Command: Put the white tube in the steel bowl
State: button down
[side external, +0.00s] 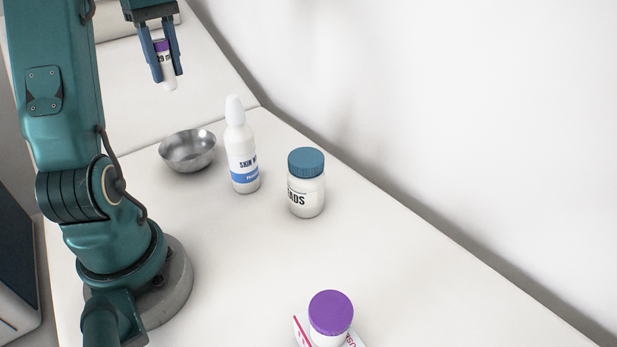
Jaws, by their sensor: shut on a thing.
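The white tube (167,72), with a purple band at its top and dark print, is held upright in my gripper (165,67). My gripper points down and its two blue fingers are shut on the tube's sides. The steel bowl (188,152) stands on the white surface below and a little to the right of the tube in the side external view. The tube is well above the bowl and apart from it. The bowl's visible inside looks empty.
A white spray bottle (242,158) with a blue band stands close to the bowl's right. A white jar with a teal lid (306,164) is further right. A purple-capped container (331,312) stands by a white box at the front. The surface between is clear; a wall rises at right.

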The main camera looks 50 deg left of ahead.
aim_at(174, 89)
jog(key=shift+f, duration=7.35)
jog(key=shift+c, duration=2.2)
grip_release()
notch_tip(174, 89, up, 7)
jog(key=shift+w+d, duration=0.1)
